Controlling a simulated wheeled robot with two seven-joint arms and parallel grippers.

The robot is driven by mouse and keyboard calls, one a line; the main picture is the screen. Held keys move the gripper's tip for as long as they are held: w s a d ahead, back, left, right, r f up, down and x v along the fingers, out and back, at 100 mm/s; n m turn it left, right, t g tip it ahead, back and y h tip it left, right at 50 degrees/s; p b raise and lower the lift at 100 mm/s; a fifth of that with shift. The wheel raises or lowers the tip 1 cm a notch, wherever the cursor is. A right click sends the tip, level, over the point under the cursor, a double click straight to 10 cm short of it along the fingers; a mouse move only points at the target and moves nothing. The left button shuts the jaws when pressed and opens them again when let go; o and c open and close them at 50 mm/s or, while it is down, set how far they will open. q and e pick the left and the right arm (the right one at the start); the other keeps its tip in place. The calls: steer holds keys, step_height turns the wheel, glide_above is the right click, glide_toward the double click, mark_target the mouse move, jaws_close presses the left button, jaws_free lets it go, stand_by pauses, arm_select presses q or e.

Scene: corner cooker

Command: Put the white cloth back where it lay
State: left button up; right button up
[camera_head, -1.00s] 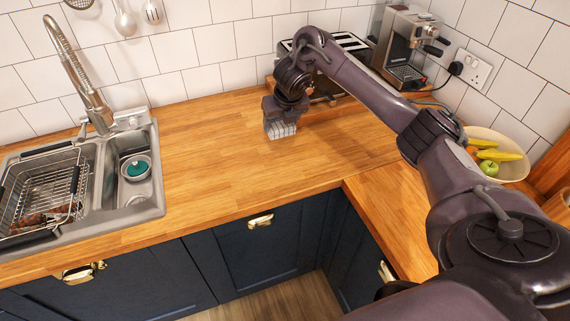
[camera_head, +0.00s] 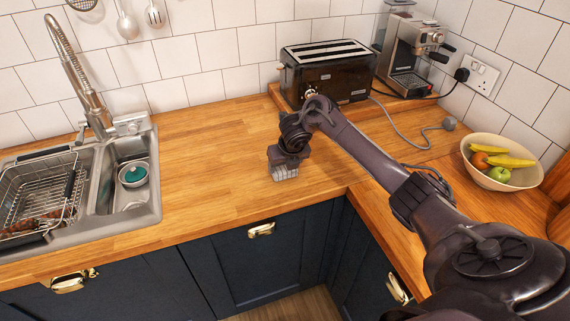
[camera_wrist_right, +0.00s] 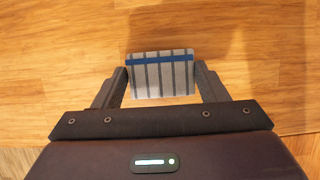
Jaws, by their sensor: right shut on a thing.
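The white cloth (camera_head: 285,173) hangs below my right gripper (camera_head: 283,163) over the wooden worktop, near the front edge by the inner corner. In the right wrist view the cloth (camera_wrist_right: 160,80) is pale with dark stripes and a blue band, and it sits between the two fingers of my right gripper (camera_wrist_right: 161,72), which are shut on it. I cannot tell whether its lower edge touches the wood. My left gripper is not in view.
The sink (camera_head: 150,205) with a wire rack (camera_head: 30,190) is at the left. A black toaster (camera_head: 330,78), a coffee machine (camera_head: 405,55) and a fruit bowl (camera_head: 515,178) stand at the back and right. The worktop (camera_head: 215,150) between sink and toaster is clear.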

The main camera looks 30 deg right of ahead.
mark_target(287, 172)
steer(key=shift+f, duration=0.2)
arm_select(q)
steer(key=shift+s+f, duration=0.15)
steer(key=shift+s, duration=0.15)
arm_select(e)
steer(key=o, duration=1)
steer(key=shift+o, duration=0.2)
steer(key=shift+r, duration=0.1)
steer(key=shift+r, duration=0.15)
steer(key=v, duration=0.5)
steer(key=shift+r, duration=0.35)
arm_select(q)
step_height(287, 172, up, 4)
steer(key=p, duration=0.4)
arm_select(e)
steer(key=v, duration=0.6)
steer(key=shift+s, duration=0.25)
